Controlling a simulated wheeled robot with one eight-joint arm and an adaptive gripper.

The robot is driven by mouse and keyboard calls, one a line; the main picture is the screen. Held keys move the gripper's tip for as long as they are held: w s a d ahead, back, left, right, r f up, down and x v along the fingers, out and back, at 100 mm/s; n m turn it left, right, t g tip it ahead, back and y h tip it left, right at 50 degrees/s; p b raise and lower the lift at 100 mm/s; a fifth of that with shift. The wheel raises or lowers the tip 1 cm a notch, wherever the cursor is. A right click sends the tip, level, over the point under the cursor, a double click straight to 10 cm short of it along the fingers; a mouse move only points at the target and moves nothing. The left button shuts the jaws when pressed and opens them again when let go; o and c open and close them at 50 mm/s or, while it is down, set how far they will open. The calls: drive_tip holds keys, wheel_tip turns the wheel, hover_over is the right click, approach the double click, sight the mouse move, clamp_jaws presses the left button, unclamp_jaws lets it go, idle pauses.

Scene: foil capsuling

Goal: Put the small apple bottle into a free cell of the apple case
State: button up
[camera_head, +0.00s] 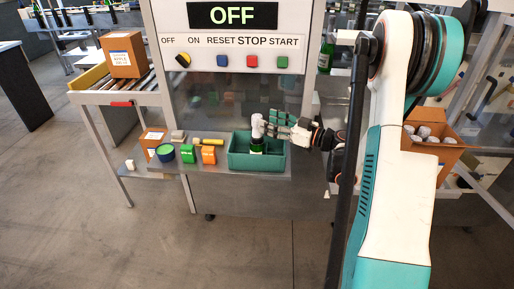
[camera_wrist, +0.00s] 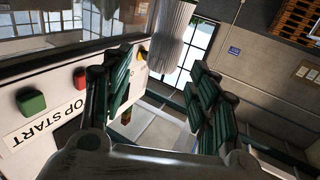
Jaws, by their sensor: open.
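A green bottle with a white upper part (camera_head: 257,127) stands upright in the green tray (camera_head: 238,160) on the machine's shelf. My gripper (camera_head: 276,124) is at the right of the bottle's top, with its fingers toward it; I cannot tell whether they touch. In the wrist view my gripper (camera_wrist: 165,95) has its two fingers wide apart, with nothing held between them. A labelled cardboard case (camera_head: 122,55) stands on the roller conveyor at the left. Its print is too small to read surely, and its inside is hidden.
An open carton (camera_head: 436,150) with several white-topped items is at the right. The machine panel (camera_head: 236,62) rises behind the shelf, its display reading OFF.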

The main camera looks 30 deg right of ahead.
sight(258, 116)
drive_tip(key=shift+b+x, duration=0.95)
drive_tip(key=shift+x, duration=1.8)
drive_tip(key=shift+s+a+r, duration=0.1)
clamp_jaws()
